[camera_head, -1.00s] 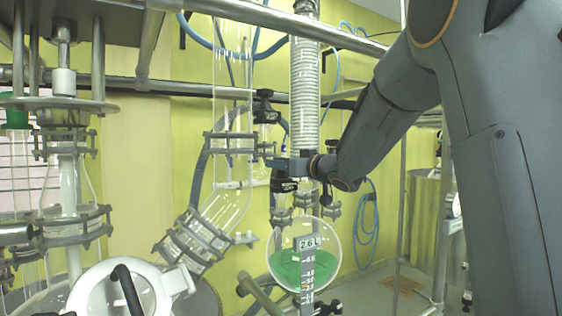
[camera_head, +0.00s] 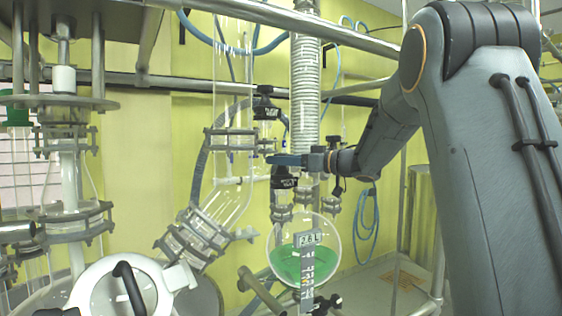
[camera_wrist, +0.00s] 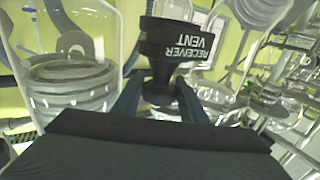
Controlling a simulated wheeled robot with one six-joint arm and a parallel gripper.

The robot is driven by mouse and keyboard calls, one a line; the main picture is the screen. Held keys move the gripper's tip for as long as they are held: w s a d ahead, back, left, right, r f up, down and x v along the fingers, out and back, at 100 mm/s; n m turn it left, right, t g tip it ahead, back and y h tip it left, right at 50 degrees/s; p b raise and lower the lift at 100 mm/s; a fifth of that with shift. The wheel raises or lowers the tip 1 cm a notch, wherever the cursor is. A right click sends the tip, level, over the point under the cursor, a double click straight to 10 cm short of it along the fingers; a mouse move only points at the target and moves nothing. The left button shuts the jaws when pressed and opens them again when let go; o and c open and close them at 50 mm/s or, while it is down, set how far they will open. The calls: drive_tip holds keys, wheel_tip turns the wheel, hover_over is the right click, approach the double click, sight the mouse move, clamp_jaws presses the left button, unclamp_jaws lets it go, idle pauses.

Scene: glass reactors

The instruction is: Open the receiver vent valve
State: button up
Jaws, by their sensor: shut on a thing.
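The receiver vent valve has a black body with upside-down white "RECEIVER VENT" lettering (camera_wrist: 180,42) in the wrist view. Its narrower black lower part sits between the two blue fingers of my gripper (camera_wrist: 158,97), which is shut on it. In the head view my gripper (camera_head: 284,160) reaches in from the right, with its blue fingers at the black valve (camera_head: 284,178) above the receiver flask. The round glass receiver flask (camera_head: 330,235) holds green liquid. The fingertips' exact contact is partly hidden, and I cannot tell the valve's turn angle.
A ribbed glass column (camera_head: 304,95) stands right behind my gripper. A clamped glass joint (camera_head: 230,140) is close to the left. A metal rail (camera_head: 270,20) crosses above. A white-lidded vessel (camera_head: 95,290) stands at the lower left, and a blue hose (camera_head: 367,225) hangs at the right.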

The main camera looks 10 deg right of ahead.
drive_tip(key=shift+r, duration=0.15)
drive_tip(key=o, duration=1.1)
drive_tip(key=shift+s+d, duration=0.15)
drive_tip(key=shift+c, duration=0.2)
drive_tip(key=shift+a+m+t+h, duration=0.2)
drive_tip(key=shift+m+t+h, duration=0.4)
drive_tip(key=shift+t+h, duration=0.1)
drive_tip(key=m+t+h, duration=0.2)
drive_tip(key=h, duration=0.1)
drive_tip(key=shift+m, duration=0.3)
drive_tip(key=m+h+b, duration=0.1)
drive_tip(key=m+t+h+b, duration=0.1)
drive_tip(key=h, duration=0.1)
drive_tip(key=shift+f+t, duration=0.2)
drive_tip(key=shift+t, duration=0.1)
drive_tip(key=h+b, duration=0.1)
drive_tip(key=b, duration=0.1)
drive_tip(key=m+h+b, duration=0.1)
drive_tip(key=b, duration=0.1)
drive_tip(key=shift+w, duration=0.25)
